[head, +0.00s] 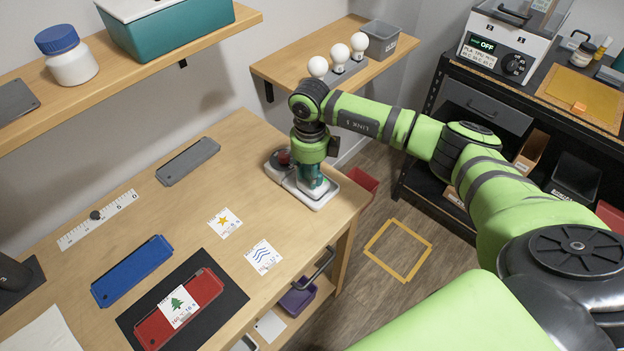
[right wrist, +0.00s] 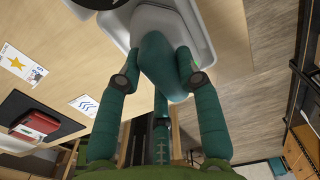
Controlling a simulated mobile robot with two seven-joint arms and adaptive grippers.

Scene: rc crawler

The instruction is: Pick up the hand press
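The hand press is a teal, rounded tool (right wrist: 162,66) standing in a white tray (head: 318,201) at the right end of the wooden table. In the head view its teal body shows only partly below my right gripper (head: 311,172), which reaches down on it from above. In the right wrist view my gripper's teal fingers (right wrist: 160,75) lie on both sides of the tool, with the fingertips bent in against it. A third finger shows below it. The press is still in or just over the tray; its underside is hidden. My left gripper is not in view.
A dark, partly red thing (head: 284,157) sits beside the press. The table holds a grey plate (head: 188,161), a blue plate (head: 132,270), a red plate (head: 205,288) and picture cards (head: 225,222). A shelf with white bulbs (head: 339,54) hangs behind my arm.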

